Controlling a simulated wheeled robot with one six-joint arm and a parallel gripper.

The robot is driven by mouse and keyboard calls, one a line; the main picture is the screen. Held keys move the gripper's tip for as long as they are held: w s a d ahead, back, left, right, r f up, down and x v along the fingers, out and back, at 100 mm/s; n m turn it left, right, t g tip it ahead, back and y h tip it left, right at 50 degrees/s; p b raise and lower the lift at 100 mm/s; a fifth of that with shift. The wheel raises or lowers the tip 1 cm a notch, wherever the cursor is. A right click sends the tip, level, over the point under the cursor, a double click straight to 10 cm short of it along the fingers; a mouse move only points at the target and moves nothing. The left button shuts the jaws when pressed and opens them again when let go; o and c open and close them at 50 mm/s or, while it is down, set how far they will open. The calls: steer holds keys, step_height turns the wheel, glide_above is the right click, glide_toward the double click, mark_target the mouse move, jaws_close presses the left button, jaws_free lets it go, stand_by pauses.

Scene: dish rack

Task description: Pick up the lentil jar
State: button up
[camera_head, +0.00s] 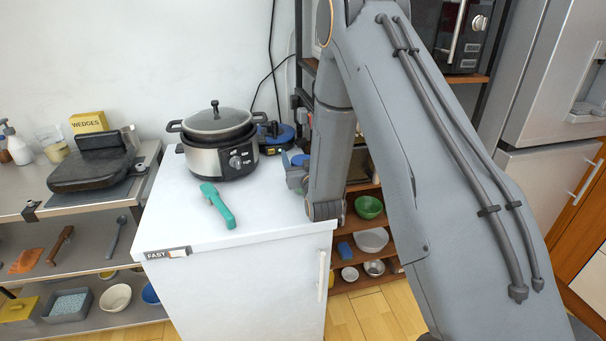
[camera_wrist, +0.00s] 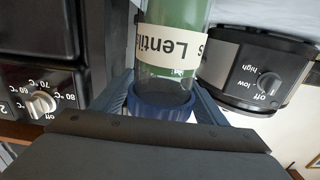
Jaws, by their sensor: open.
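The lentil jar (camera_wrist: 165,62) is clear with green contents, a white "Lentils" label and a blue lid (camera_wrist: 162,107). In the wrist view it stands between the two blue-grey fingers of my gripper (camera_wrist: 162,88), lid towards the palm. The fingers are open, one on each side of the jar; I cannot tell whether either touches it. In the head view my gripper (camera_head: 296,176) is at the right edge of the white counter, partly hidden by my arm. The jar is mostly hidden there.
A slow cooker (camera_head: 218,140) stands on the white counter (camera_head: 180,215), also close beside the jar in the wrist view (camera_wrist: 255,75). A teal utensil (camera_head: 218,205) lies in front of it. A blue-and-black appliance (camera_head: 275,137) is behind. An open shelf (camera_head: 350,250) with bowls is right of the counter.

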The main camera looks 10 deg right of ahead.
steer(key=c, duration=1.1)
steer(key=shift+c, duration=0.2)
steer(key=shift+r, duration=0.1)
